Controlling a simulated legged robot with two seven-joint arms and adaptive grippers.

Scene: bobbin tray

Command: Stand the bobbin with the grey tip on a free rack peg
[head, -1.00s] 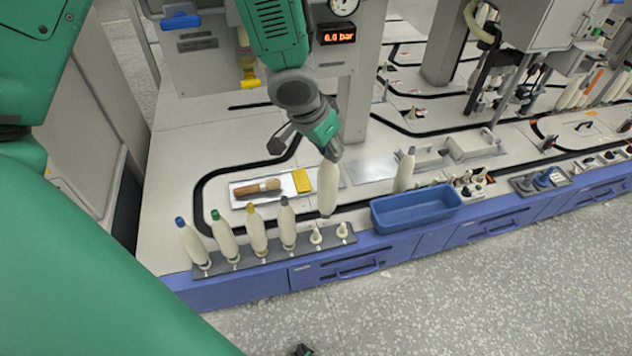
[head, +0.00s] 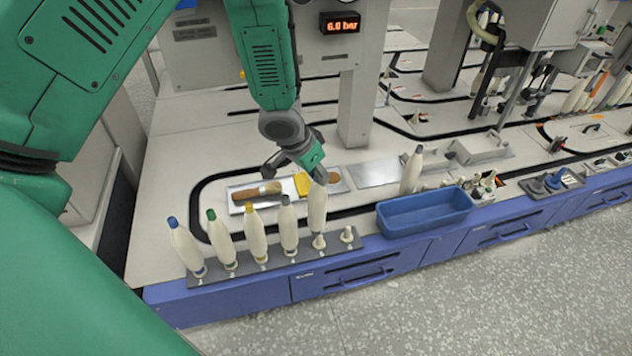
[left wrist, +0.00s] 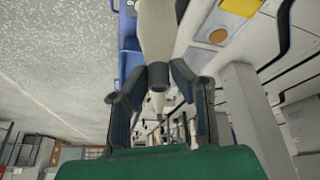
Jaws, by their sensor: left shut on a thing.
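My left gripper (head: 312,172) is shut on the upper end of a cream bobbin (head: 317,208), which hangs upright. In the left wrist view the bobbin (left wrist: 157,28) has a grey tip (left wrist: 157,77) between the fingers (left wrist: 156,88). The dark rack (head: 275,262) holds a row of bobbins with blue, green, yellow and grey tips. Two free pegs are at its right end: one (head: 319,242) directly under the held bobbin, the other (head: 348,235) to its right. The bobbin's lower end is just above or at the first peg; I cannot tell if they touch. My right gripper is out of view.
The grey-tipped rack bobbin (head: 288,228) stands close left of the held one. A blue bin (head: 425,213) is to the right, with another grey-tipped bobbin (head: 412,170) behind it. A tray (head: 240,206) with a brush (head: 257,191) and a yellow block (head: 302,184) lies behind the rack.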

